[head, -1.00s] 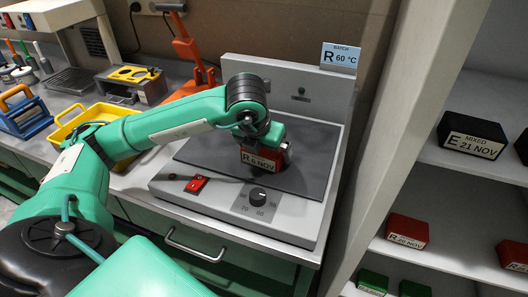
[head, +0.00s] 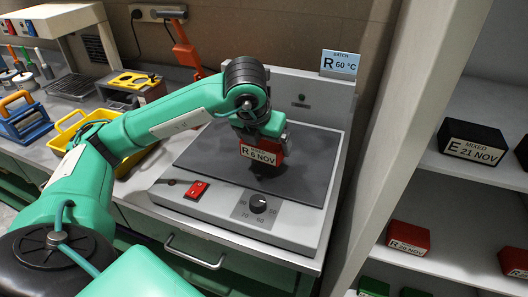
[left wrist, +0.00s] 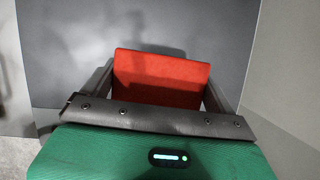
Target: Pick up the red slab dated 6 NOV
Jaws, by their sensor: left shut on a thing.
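The red slab (head: 262,151) carries a white label that reads R 6 NOV. It is in my left gripper (head: 264,140), above the dark plate of the grey press (head: 190,152). In the left wrist view the red slab (left wrist: 160,78) sits between the two fingers of my left gripper (left wrist: 160,90), which are shut on its sides. A shadow lies on the plate under the slab, so it appears held clear of the surface. My right gripper is not in view.
A yellow tray (head: 72,128) stands left of the press. A batch sign (head: 340,63) reads R 60 °C. The plate around the slab is bare.

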